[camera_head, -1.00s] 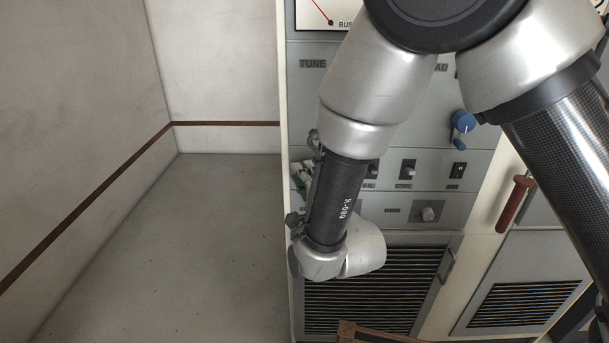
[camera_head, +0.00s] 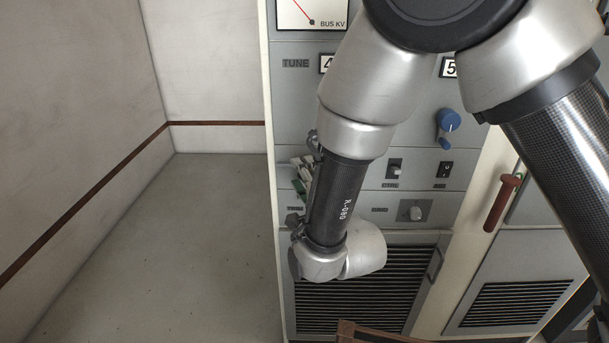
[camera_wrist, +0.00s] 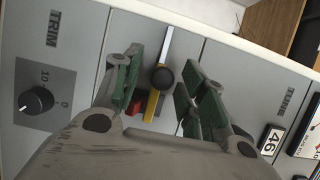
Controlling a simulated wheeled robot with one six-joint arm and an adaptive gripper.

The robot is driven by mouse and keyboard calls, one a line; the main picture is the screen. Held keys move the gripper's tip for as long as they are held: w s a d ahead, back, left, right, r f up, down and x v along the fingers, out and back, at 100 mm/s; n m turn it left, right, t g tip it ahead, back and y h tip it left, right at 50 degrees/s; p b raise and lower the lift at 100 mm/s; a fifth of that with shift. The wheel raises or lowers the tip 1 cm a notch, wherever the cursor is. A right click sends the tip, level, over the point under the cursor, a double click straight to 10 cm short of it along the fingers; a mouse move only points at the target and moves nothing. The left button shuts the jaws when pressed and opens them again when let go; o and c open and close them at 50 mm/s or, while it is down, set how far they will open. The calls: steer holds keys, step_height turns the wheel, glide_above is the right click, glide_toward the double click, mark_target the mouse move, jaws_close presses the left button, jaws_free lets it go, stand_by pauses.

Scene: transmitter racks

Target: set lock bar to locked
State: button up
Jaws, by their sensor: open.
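In the wrist view, a slim bar (camera_wrist: 166,45), silver at one end and yellow at the other, lies against a grey panel with a round black knob (camera_wrist: 161,77) on it. It looks like the lock bar; no label on it can be read. A small red block (camera_wrist: 134,107) sits beside its yellow end. My gripper (camera_wrist: 160,84) is open, its green-padded fingers on either side of the bar and knob. Whether they touch it cannot be told. In the head view my gripper (camera_head: 303,176) is partly hidden by my arm, and the bar is not visible.
A TRIM dial (camera_wrist: 36,102) and a counter reading 46 (camera_wrist: 271,139) flank the bar in the wrist view. The head view shows a blue knob (camera_head: 448,121), small switches, a red handle (camera_head: 502,203) and vents (camera_head: 365,290). Open floor (camera_head: 170,250) lies left of the rack.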

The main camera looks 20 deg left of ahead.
steer(key=v, duration=1.1)
steer(key=shift+s+d, duration=0.2)
steer(key=shift+s, duration=0.1)
